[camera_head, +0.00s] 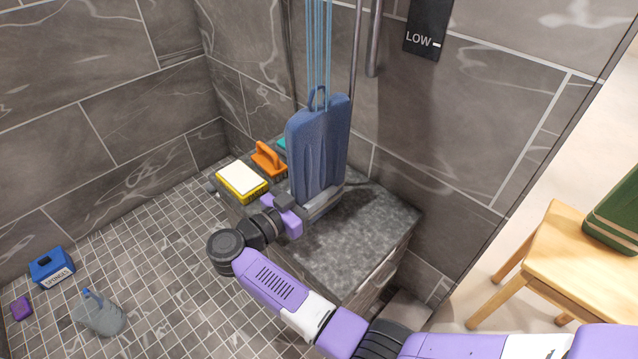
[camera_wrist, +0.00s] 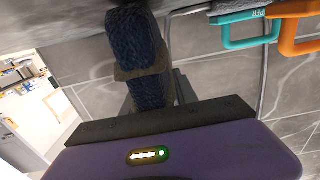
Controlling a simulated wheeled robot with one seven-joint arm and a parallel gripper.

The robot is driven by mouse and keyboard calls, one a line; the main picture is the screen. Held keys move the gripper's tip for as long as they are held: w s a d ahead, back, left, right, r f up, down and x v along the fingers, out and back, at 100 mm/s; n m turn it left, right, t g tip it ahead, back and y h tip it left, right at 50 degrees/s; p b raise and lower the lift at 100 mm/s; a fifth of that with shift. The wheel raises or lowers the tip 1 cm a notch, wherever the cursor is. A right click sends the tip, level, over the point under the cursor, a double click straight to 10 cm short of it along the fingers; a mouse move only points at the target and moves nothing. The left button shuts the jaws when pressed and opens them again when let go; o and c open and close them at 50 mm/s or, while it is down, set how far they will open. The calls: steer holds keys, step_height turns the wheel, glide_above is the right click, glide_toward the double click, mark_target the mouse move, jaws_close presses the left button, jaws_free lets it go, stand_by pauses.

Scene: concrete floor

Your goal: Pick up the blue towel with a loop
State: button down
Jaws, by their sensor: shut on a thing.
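The blue towel (camera_head: 318,145) stands upright over the grey stone bench, with a dark blue loop (camera_head: 318,97) at its top. My gripper (camera_head: 322,206) is at the towel's lower end, low over the bench top, and is shut on it. In the wrist view, the blue towel (camera_wrist: 135,55) runs up from the dark gripper edge, with a brownish band across it. The fingertips are largely hidden, and I cannot tell whether the towel touches the bench.
A blue box (camera_head: 51,268) and grey jug (camera_head: 100,314) stand on the floor. A wooden stool (camera_head: 565,250) is right.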

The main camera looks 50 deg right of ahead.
mark_target(318, 116)
step_height(318, 116, up, 20)
steer(key=p, duration=0.7)
steer(key=shift+f+p, duration=0.2)
steer(key=shift+p, duration=0.2)
